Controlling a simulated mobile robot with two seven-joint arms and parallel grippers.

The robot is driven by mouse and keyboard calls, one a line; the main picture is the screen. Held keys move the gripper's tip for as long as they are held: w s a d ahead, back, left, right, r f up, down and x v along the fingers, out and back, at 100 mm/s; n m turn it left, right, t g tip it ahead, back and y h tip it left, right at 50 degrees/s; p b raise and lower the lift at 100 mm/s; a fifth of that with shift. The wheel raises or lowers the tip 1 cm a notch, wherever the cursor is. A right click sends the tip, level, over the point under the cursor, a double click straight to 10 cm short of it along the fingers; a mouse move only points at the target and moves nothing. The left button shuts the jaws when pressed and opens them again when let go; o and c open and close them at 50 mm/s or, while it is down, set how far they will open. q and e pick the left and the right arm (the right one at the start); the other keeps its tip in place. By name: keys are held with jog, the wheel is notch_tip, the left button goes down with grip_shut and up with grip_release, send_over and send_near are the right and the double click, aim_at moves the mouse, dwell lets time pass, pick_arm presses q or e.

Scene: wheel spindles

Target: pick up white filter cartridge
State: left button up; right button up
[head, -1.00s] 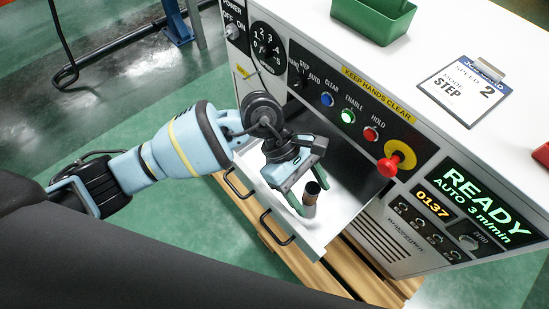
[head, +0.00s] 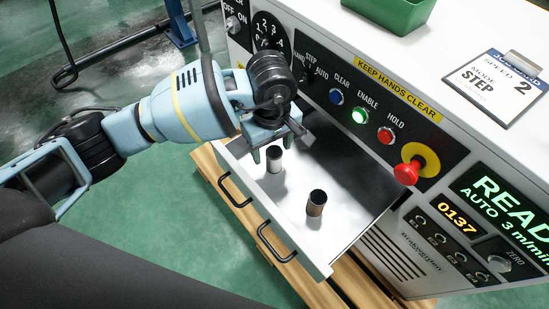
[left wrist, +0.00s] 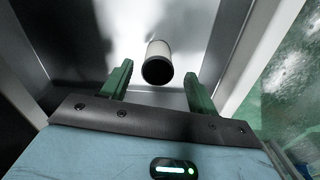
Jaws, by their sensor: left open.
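The white filter cartridge (head: 274,160), a small pale cylinder with a dark open top, stands upright in the open drawer (head: 300,242). In the left wrist view the cartridge (left wrist: 159,52) shows just ahead of the fingertips, lined up with the gap between them. My left gripper (head: 277,147) is open and empty, close to the cartridge; its body hides part of the drawer behind it. Its two green fingers (left wrist: 158,76) show apart in the left wrist view. I cannot tell whether a finger touches the cartridge. My right gripper is not in view.
A brown cylinder (head: 315,203) with a dark top stands in the drawer, to the right and nearer the front. The drawer walls and the control panel with its red stop knob (head: 406,172) border the space. The drawer floor is otherwise clear.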

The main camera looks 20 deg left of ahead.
aim_at(274, 160)
pick_arm(q)
jog(key=shift+f, duration=0.45)
jog(key=f, duration=0.1)
jog(key=f+b, duration=0.1)
jog(key=f, duration=0.1)
jog(key=f+b, duration=0.1)
jog(key=shift+d+f, duration=0.15)
jog(key=shift+d, duration=0.1)
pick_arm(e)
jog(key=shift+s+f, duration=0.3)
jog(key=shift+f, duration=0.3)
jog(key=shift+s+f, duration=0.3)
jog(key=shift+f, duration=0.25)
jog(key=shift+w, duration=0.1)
pick_arm(q)
jog(key=c, duration=1.1)
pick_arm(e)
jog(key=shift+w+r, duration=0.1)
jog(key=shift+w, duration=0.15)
